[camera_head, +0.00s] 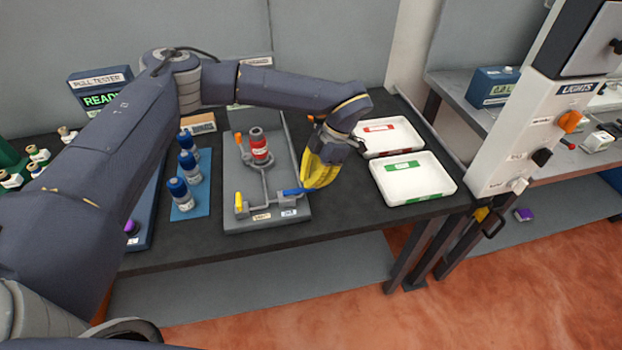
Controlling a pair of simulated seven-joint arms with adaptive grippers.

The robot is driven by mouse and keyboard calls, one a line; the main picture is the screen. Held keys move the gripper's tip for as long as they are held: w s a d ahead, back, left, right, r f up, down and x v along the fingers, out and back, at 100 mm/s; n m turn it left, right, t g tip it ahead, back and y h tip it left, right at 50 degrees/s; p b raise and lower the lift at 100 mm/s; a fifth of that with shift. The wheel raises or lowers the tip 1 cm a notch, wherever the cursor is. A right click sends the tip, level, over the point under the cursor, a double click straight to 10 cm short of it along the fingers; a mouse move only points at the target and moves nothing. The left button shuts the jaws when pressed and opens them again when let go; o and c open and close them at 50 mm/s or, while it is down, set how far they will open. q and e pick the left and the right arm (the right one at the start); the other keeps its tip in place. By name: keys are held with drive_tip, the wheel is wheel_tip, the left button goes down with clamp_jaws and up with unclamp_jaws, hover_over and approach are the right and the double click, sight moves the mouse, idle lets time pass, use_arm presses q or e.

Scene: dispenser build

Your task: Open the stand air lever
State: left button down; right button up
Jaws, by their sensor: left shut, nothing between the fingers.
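The grey stand (235,215) lies on the dark bench, with a red-banded cylinder (259,148) upright on it and pipes running to its front edge. A blue lever (292,191) sits at the stand's front right, above a small label (289,213) too small to read surely. A yellow lever (239,203) stands upright at the front left, and an orange lever (239,140) is farther back. My left gripper (308,187) has yellow fingers, shut and empty, at the right end of the blue lever. I cannot tell whether they touch. My right gripper is out of view.
Blue-capped bottles stand on a blue mat (203,206) left of the stand. Two white trays, one red-labelled (391,149) and one green-labelled (428,196), lie to the right. A white switch panel (510,160) stands beyond the bench's right end.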

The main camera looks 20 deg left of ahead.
use_arm(q)
drive_tip(key=shift+s+a, duration=0.1)
drive_tip(key=shift+s, duration=0.05)
drive_tip(key=c, duration=1.4)
unclamp_jaws()
drive_tip(key=shift+o, duration=0.2)
drive_tip(key=v, duration=1.2)
